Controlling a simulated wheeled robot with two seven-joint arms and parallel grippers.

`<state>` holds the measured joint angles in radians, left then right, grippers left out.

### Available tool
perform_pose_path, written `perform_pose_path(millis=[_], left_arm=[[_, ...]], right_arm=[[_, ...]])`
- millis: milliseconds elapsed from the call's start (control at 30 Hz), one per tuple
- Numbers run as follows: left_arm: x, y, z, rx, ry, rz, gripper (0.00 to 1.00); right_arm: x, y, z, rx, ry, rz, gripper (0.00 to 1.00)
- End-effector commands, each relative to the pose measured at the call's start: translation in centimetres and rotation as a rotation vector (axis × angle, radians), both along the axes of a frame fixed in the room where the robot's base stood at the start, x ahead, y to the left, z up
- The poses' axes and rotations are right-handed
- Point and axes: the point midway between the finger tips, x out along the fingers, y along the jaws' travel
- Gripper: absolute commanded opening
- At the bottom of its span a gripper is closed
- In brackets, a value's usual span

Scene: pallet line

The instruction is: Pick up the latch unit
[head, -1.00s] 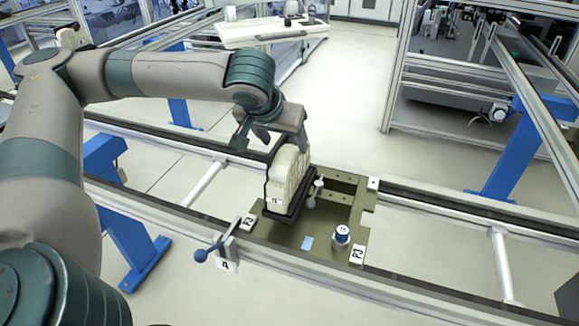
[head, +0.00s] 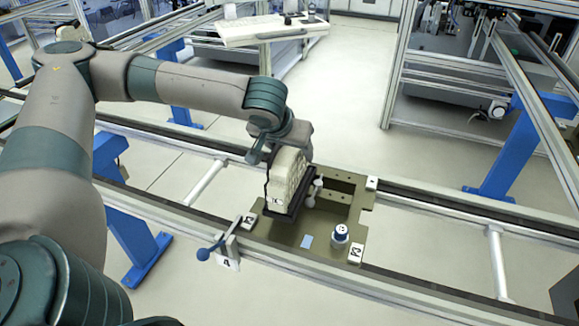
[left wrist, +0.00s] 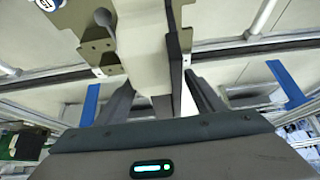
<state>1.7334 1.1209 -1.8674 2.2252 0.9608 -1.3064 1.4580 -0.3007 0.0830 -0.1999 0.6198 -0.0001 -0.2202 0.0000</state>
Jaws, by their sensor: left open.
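The latch unit appears to be the cream block (head: 287,180) with a dark base. It stands upright on the olive pallet plate (head: 275,233) in the head view. My left gripper (head: 279,150) is at the top of this block, coming from above. In the left wrist view the cream body (left wrist: 143,40) runs between the open fingers of my left gripper (left wrist: 160,98). Whether the fingers touch it is not clear. The upper part of the block is partly hidden by the gripper in the head view. My right gripper does not show.
A blue-and-white round cap (head: 340,234) and a grey knobbed lever (head: 314,190) are close by on the plate. A blue-knobbed lever (head: 208,251) is at the front rail. The plate has a rectangular opening at the back right. A white table (head: 270,32) stands behind.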

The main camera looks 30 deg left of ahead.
Motion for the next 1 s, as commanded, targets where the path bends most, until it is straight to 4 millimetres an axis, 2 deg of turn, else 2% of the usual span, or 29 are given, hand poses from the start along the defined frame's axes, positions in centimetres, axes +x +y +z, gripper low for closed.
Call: perform_pose_path(millis=[233, 700, 767, 933, 1000], left_arm=[[1.2, 0.3, -1.8, 0.001, 0.0, 0.001, 0.62], [1.2, 0.3, -1.9, 0.0, 0.0, 0.0, 0.62], [1.2, 0.3, -1.9, 0.0, 0.0, 0.0, 0.5], [1.2, 0.3, -1.9, 0.0, -0.001, 0.0, 0.1], [1.2, 0.3, -1.8, 0.0, -0.002, -0.001, 0.09]], right_arm=[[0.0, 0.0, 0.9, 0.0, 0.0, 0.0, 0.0], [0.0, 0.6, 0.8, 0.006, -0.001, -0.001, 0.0], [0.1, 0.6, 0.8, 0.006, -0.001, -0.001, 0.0], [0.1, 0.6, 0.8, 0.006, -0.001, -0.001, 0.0], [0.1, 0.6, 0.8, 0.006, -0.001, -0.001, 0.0]])
